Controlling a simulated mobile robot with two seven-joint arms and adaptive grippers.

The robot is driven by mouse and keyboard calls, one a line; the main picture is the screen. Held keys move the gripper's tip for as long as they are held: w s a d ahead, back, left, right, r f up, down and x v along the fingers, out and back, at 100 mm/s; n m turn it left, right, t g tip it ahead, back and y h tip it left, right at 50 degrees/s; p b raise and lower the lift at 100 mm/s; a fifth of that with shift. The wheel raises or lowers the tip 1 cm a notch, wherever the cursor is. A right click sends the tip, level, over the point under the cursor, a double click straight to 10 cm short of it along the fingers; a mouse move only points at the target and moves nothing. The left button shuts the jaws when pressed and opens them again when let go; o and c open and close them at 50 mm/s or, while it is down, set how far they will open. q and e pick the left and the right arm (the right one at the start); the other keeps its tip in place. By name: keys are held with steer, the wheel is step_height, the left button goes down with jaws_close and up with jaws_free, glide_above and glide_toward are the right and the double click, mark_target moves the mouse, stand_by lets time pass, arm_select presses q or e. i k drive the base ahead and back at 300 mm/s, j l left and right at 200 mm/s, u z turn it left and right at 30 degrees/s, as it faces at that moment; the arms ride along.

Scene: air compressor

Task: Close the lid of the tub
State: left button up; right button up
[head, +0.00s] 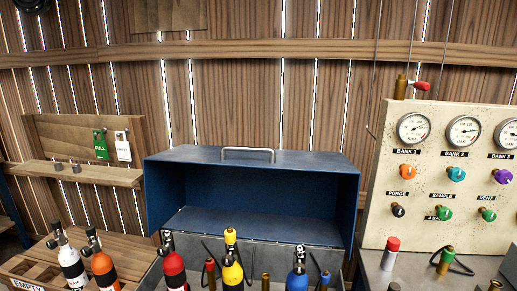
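The tub (187,243) is a grey metal box at the bottom centre of the head view, with its lower part cut off by the frame. Its blue lid (255,196) stands open and raised at the back, with its hollow inside facing me. A pale metal handle (247,150) sits along the lid's upper edge. In the tub stand a red bottle (174,270), a yellow bottle (232,272) and a blue bottle (297,278), with hoses and brass fittings. Neither of my grippers is in view.
A wooden crate (35,262) with a white bottle (71,263) and an orange bottle (103,266) is at left. A gauge panel (375,200) with coloured knobs stands at right. A red-capped cylinder (390,255) stands before it. A slatted wooden wall (240,95) is behind.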

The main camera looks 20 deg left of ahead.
mark_target(311, 198)
steer(key=j+z, duration=0.5)
steer(key=j, duration=0.45)
steer(key=k+j+z, duration=0.25)
steer(key=z, duration=0.15)
steer(key=i+l, duration=0.1)
steer(key=i, duration=0.35)
steer(key=u, duration=0.05)
